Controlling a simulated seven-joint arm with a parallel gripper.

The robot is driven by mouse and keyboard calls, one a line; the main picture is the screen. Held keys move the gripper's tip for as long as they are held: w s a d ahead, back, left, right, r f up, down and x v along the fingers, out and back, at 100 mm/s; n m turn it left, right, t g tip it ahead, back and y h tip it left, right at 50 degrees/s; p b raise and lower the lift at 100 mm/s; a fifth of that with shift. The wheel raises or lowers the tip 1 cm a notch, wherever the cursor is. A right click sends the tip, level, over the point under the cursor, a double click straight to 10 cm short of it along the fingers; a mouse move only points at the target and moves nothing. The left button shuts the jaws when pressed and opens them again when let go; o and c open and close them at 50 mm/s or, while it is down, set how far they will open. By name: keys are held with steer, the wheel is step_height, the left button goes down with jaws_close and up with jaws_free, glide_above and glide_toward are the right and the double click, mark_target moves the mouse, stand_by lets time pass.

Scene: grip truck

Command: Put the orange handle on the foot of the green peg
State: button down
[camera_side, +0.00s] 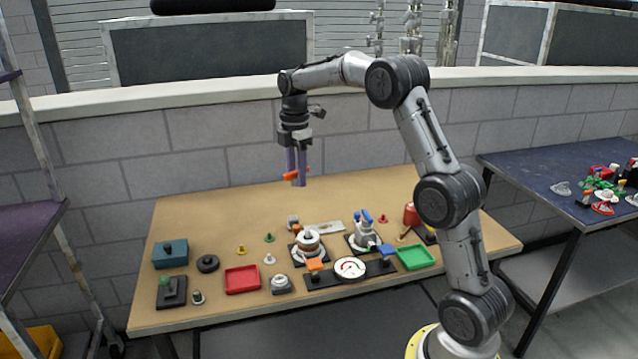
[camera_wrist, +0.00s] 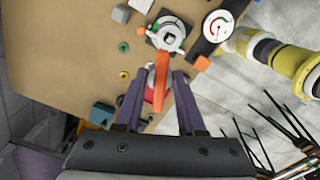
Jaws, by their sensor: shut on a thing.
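My gripper (camera_side: 297,180) is shut on the orange handle (camera_side: 290,176) and holds it in the air, well above the table. In the wrist view the handle (camera_wrist: 162,72) sticks out lengthwise between the fingertips (camera_wrist: 160,82). A small green peg (camera_side: 269,237) stands on the table below and a little left of my gripper, apart from it. It also shows in the wrist view (camera_wrist: 123,47), upper left of the handle. A green knob (camera_side: 165,282) sits on a black block at the front left. I cannot tell which of these is the task's peg.
A yellow peg (camera_side: 241,249) and a white peg (camera_side: 269,258) stand near the green one. Around them are a red tray (camera_side: 242,280), a black ring (camera_side: 207,263), a teal box (camera_side: 170,254), a round white fixture (camera_side: 308,243) and a gauge (camera_side: 349,268). The table's back left is clear.

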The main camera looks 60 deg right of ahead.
steer(key=shift+n, duration=0.6)
steer(key=w+f, duration=0.3)
steer(key=f, duration=0.1)
steer(key=w+f, duration=0.4)
steer(key=f, duration=0.1)
steer(key=w+f, duration=0.4)
steer(key=shift+d+f, duration=0.25)
steer(key=shift+d, duration=0.15)
steer(key=shift+f, duration=2.55)
steer(key=shift+f, duration=0.4)
steer(key=shift+f, duration=0.25)
steer(key=shift+f, duration=0.9)
steer(key=shift+c, duration=0.5)
jaws_free()
